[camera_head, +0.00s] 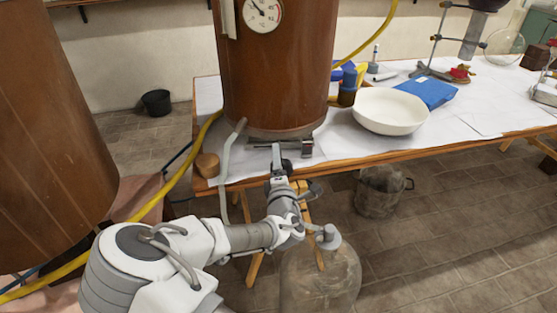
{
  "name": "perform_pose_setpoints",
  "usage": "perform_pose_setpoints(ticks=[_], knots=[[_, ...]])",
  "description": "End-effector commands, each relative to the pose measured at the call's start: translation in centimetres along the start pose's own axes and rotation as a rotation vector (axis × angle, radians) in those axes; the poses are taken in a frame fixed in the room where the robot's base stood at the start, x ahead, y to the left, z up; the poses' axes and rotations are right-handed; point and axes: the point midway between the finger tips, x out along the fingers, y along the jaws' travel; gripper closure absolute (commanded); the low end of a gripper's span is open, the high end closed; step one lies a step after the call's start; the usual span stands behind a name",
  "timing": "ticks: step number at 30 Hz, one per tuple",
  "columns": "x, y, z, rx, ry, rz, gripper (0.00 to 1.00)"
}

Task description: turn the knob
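My arm reaches from the lower left toward the front edge of the table. My gripper (280,160) is at the foot of a large brown copper-coloured vessel (278,70), just in front of a small metal stand or fitting (300,145) under it. The gripper is small and seen from behind, so its opening cannot be made out. No knob shows clearly; the area right at the fingertips is partly hidden by the gripper. A round white dial gauge (262,14) is on the vessel's upper front.
The table (460,140) also holds a white bowl (389,110), a blue box (427,91) and glassware. A yellow hose (172,185) runs at left beside another large vessel (50,130). A big glass flask (320,280) stands below my arm; a metal pot (379,190) is under the table.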

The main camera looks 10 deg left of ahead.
Motion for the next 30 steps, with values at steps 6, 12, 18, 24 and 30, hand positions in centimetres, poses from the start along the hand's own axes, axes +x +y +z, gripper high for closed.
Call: perform_pose_setpoints(ticks=[6,12,18,24,30], knots=[[-0.03,-0.08,0.08,-0.094,-0.001,-0.001,0.82],[-0.02,-0.09,0.11,-0.131,-0.002,-0.001,0.82],[-0.02,-0.10,0.13,-0.138,-0.003,-0.001,0.82],[-0.02,-0.10,0.13,-0.137,-0.003,-0.001,0.82],[-0.02,-0.11,0.10,-0.136,-0.002,-0.001,0.00]])
